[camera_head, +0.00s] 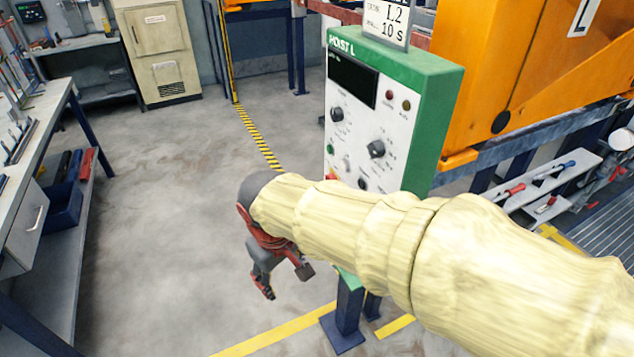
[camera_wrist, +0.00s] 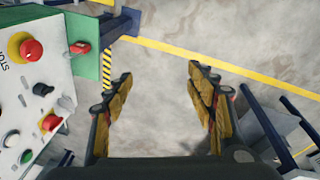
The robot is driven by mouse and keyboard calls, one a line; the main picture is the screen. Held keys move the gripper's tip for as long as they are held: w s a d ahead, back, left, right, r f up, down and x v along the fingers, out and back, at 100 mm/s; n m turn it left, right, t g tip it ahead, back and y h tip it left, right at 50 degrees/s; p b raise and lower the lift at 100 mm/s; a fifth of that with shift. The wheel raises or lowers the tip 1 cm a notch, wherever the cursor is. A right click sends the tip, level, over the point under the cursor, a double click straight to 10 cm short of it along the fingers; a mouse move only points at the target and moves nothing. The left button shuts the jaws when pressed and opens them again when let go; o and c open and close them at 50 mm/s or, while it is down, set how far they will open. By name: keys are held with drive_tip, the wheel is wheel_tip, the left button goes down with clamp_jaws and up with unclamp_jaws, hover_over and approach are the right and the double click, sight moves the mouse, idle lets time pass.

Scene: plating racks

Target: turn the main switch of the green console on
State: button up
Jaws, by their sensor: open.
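The green console (camera_head: 425,115), marked HOIST L, stands upright on a dark blue post, with a white front panel of knobs and a dark display. My arm hides its lower front. In the wrist view its panel (camera_wrist: 15,85) is at the left. It bears a red STOP button (camera_wrist: 31,50) on a yellow base, a black knob (camera_wrist: 42,89) and a red knob (camera_wrist: 50,122). A red handle (camera_wrist: 80,47) shows by the green side. I cannot read which is the main switch. My gripper (camera_head: 287,281) is open and empty, left of the console, its fingers (camera_wrist: 160,85) apart from it.
A workbench (camera_head: 45,105) with tools stands at the left and a beige cabinet (camera_head: 155,50) at the back. An orange machine (camera_head: 510,70) and a tool shelf (camera_head: 540,185) are at the right. The floor (camera_head: 170,220) left of my gripper is clear.

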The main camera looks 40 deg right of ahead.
drive_tip(key=w+d+f+n+g+h+p, duration=0.2)
drive_tip(key=w+d+f+n+g+h, duration=0.55)
drive_tip(key=w+d+f, duration=0.85)
drive_tip(key=w+d+r+n+h, duration=0.4)
drive_tip(key=w+d+r+h, duration=0.3)
drive_tip(key=w+d+h, duration=0.3)
drive_tip(key=s+d+y+b, duration=0.1)
drive_tip(key=d, duration=0.6)
drive_tip(key=shift+y, duration=0.25)
drive_tip(key=shift+c, duration=0.8)
drive_tip(key=c, duration=1)
